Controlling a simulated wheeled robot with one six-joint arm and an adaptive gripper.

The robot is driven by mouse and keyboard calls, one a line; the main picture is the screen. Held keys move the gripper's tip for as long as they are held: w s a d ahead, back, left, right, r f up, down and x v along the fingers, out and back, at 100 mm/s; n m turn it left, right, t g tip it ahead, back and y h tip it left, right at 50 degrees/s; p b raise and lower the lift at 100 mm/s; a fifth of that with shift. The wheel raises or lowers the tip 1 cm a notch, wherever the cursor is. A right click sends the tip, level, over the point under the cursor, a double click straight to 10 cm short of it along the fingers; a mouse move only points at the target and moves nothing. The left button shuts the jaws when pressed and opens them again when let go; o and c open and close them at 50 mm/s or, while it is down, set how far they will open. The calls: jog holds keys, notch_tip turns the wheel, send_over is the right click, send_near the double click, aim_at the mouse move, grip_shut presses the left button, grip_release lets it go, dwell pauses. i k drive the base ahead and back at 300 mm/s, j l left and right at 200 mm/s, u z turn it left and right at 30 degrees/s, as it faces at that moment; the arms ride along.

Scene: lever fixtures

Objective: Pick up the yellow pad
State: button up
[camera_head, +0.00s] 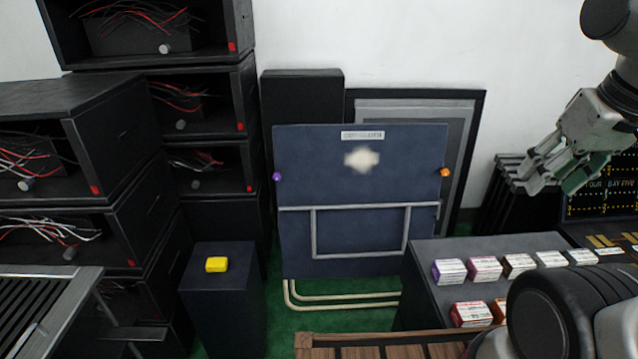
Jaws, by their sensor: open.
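The yellow pad (216,264) is a small bright yellow block. It lies on top of a dark square pedestal (224,294) at the lower left of the middle. My gripper (550,172) is at the upper right, high and far to the right of the pad. Its fingers point down and to the left, and it holds nothing that I can see. It is open.
A dark blue board (350,235) stands between the pedestal and my gripper. Black shelves with wires (205,100) rise at the left. A dark counter (430,275) with several small boxes is at the right. A wooden slatted surface (385,341) is at the front.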

aim_at(213, 265)
jog(key=k+u, duration=0.1)
jog(key=k, duration=0.55)
jog(key=i+j+u, duration=0.1)
jog(key=u, duration=1.4)
jog(key=i+l+u, duration=0.1)
jog(key=i+l, duration=0.5)
jog(key=i+l+u, duration=0.1)
jog(key=i+l, duration=0.45)
jog(key=l, duration=0.2)
